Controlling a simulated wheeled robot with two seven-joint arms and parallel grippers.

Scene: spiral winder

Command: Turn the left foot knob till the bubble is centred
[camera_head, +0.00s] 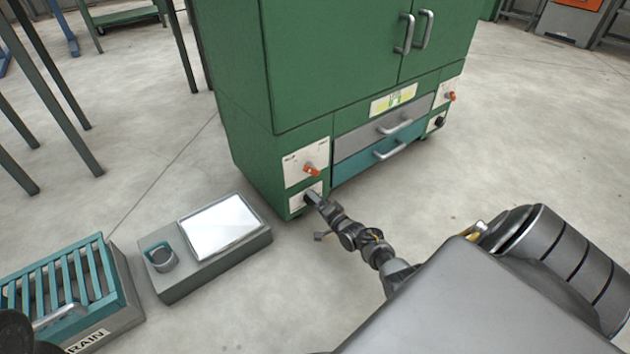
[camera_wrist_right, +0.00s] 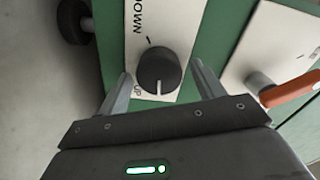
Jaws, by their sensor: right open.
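The left foot knob (camera_wrist_right: 160,68) is round and black in the right wrist view, on a white plate (camera_wrist_right: 168,22) marked UP and DOWN. Its white pointer line faces the bottom of that picture, near UP. My right gripper (camera_wrist_right: 161,80) is open, its fingers on either side of the knob; contact cannot be told. In the head view my right gripper (camera_head: 312,198) reaches the cabinet's lower left plate and hides the knob. A yellow-green label or level window (camera_head: 393,99) is on the cabinet front (camera_head: 350,55); no bubble can be made out. My left gripper does not show.
An orange lever (camera_head: 311,169) sits just above the plate, near my right gripper. Another black knob (camera_head: 440,121) and orange lever (camera_head: 451,95) are at the cabinet's right. A grey box with a bright panel (camera_head: 220,228) and a teal slatted crate (camera_head: 100,262) stand at left.

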